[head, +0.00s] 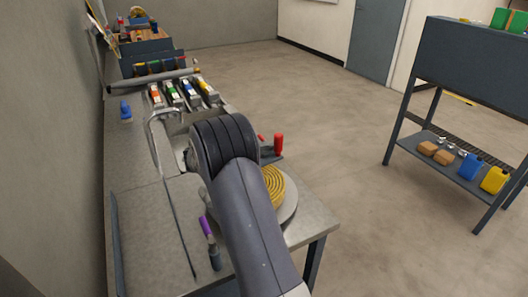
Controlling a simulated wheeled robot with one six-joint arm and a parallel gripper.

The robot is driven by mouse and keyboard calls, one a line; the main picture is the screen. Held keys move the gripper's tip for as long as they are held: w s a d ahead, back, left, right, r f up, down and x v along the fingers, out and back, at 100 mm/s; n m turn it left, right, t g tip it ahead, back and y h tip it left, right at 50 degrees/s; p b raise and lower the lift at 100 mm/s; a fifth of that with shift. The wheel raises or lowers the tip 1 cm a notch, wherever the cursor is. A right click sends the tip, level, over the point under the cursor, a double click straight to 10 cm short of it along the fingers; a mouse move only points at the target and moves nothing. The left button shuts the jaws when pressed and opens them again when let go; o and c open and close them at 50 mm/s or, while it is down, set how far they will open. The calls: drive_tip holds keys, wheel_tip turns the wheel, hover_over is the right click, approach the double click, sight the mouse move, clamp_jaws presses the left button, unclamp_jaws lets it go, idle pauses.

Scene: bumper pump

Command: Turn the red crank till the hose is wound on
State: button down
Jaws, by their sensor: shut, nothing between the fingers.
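A red upright handle (278,143), which looks like the crank's grip, stands at the bench's right edge, just right of my arm. A smaller red piece (262,137) shows beside it. The rest of the crank is hidden behind my arm. A yellow hose (273,185) lies coiled on a round grey plate (290,205) near the bench's front right corner; my arm covers its left part. My arm reaches over the bench from the bottom. My gripper is hidden behind the dark arm joint, so its fingers and any contact cannot be seen.
A purple-handled tool (206,226) lies left of my arm. A bent grey pipe (155,140) rises from the bench (145,215). Coloured blocks (183,94) and a blue item (125,110) stand farther back. A shelf (455,175) stands right; the floor between is clear.

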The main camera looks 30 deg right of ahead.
drive_tip(key=shift+s+d+m+g, duration=0.1)
drive_tip(key=shift+s+m+g, duration=0.15)
drive_tip(key=shift+m+g, duration=0.25)
